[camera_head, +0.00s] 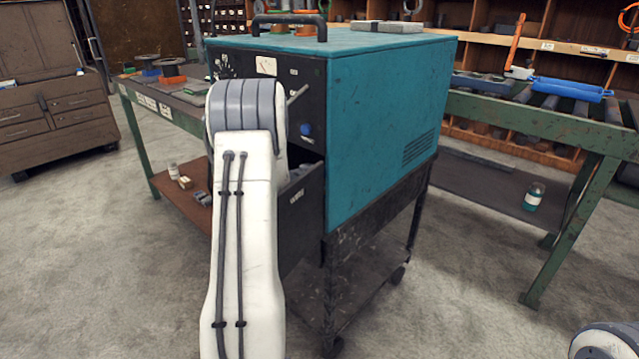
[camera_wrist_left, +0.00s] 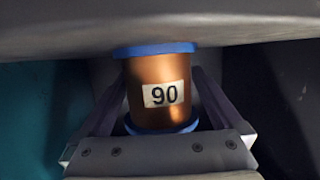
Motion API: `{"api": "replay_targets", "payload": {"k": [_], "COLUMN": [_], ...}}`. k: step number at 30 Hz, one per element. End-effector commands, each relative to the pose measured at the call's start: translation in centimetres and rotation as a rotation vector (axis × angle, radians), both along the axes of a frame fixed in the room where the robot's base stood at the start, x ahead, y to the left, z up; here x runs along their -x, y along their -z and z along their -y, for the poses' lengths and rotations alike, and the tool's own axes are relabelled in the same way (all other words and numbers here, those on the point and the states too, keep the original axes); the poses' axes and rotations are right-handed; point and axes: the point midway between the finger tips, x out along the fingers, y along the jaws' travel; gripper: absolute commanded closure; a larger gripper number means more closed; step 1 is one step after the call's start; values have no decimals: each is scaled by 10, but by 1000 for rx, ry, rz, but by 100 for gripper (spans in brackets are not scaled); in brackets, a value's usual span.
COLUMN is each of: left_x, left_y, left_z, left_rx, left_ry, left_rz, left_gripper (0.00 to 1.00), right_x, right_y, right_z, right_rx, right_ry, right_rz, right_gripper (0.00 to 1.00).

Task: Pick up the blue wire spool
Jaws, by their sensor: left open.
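The blue wire spool (camera_wrist_left: 150,72) shows in the left wrist view, with blue end flanges, a copper-coloured winding and a white label reading 90. My left gripper (camera_wrist_left: 162,84) is open, with one finger on each side of the spool. I cannot tell whether either finger touches it. In the head view my own left arm reaches to the open drawer (camera_head: 300,212) of the teal machine and hides the gripper. The spool is not visible there. My right gripper is not in view.
The teal machine (camera_head: 385,120) stands on a dark cart (camera_head: 375,225) with wheels. A green-legged bench (camera_head: 575,240) stands behind, with a blue cylinder (camera_head: 570,88) on top and a jar (camera_head: 534,196) on its lower shelf. The floor in front of the bench is clear.

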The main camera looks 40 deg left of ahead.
Motion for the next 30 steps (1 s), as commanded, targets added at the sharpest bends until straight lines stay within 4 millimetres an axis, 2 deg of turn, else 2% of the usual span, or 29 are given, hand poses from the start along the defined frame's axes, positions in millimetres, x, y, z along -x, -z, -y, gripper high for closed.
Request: {"api": "replay_targets", "payload": {"k": [1, 5, 6, 8, 9, 20, 30], "left_x": [0, 0, 0, 0, 0, 0, 0], "left_y": [0, 0, 0, 0, 0, -7, -40], "left_z": [0, 0, 0, 0, 0, 0, 0], "left_rx": [0, 0, 0, 0, 0, -4, -5], "left_ry": [0, 0, 0, 0, 0, 1, 1], "left_rz": [0, 0, 0, 0, 0, 7, 8], "left_gripper": [8, 57, 73, 96, 100, 100, 100], "right_x": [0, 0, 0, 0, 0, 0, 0], "right_y": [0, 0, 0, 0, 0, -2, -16], "right_z": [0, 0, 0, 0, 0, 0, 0], "right_rx": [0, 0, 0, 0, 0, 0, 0], "right_ry": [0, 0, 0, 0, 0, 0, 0], "right_rz": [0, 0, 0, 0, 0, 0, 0], "right_gripper": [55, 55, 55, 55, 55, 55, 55]}}
